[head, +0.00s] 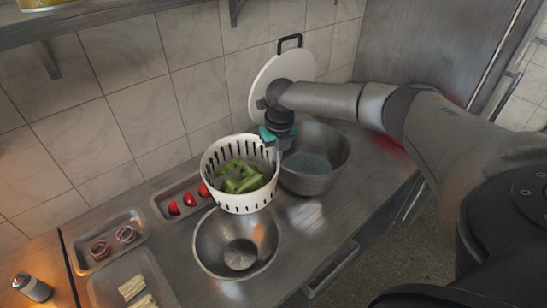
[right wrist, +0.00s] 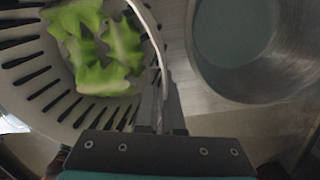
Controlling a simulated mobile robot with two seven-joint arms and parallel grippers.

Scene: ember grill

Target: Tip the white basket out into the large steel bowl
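The white slotted basket (head: 242,202) holds green leafy pieces (head: 241,177). My right gripper (head: 275,138) is at its back right rim, and the right wrist view shows the fingers (right wrist: 160,112) closed on the basket wall (right wrist: 40,85). The basket is roughly upright and seems to be held above the counter. An empty steel bowl (head: 212,250) is just in front of and below it. A second, deeper steel bowl (head: 325,180) with bluish water-like contents is to its right, also in the right wrist view (right wrist: 275,90). My left gripper is out of view.
At the left, one tray (head: 82,262) holds onion rings and another (head: 109,292) pale strips. A shaker (head: 32,287) stands at far left. A white lid (head: 262,85) leans on the wall. Counter right of the front bowl is clear.

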